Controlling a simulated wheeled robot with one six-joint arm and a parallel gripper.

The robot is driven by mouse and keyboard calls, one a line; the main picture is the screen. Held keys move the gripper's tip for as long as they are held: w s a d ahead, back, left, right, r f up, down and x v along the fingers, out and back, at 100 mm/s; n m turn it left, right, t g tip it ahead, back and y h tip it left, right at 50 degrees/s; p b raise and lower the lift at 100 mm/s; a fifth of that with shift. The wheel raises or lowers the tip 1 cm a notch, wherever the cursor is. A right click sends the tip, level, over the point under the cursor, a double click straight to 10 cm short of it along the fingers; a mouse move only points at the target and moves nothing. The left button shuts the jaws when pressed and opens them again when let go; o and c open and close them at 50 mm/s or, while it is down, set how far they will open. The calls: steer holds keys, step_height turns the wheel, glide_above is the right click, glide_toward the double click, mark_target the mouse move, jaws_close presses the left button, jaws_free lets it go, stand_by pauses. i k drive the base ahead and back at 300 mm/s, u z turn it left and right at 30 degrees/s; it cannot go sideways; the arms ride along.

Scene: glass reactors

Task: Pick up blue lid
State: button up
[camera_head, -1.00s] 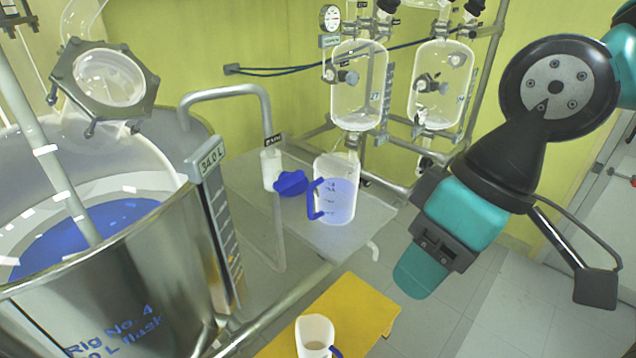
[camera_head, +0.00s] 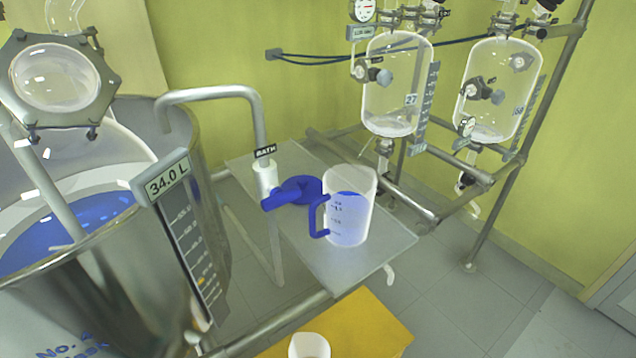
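The blue lid (camera_head: 299,190) lies on the grey shelf (camera_head: 385,254) just left of the clear jug. It is a round blue disc with a stubby blue handle or spout pointing left toward the pipe end. The jug (camera_head: 352,214) stands upright with blue liquid and a blue handle on its left side; it partly overlaps the lid's right edge. My gripper is not in the picture now.
A steel vessel (camera_head: 183,236) with blue liquid and a 34.0 L gauge (camera_head: 167,178) stands at left. A bent pipe labelled BATH (camera_head: 264,152) ends beside the lid. Glass reactors (camera_head: 392,90) hang behind right. A white cup (camera_head: 309,346) stands on a yellow surface (camera_head: 366,325) below.

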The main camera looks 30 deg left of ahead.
mark_target(311, 187)
steer(key=i, duration=1)
steer(key=u, duration=2.15)
steer(key=i, duration=0.5)
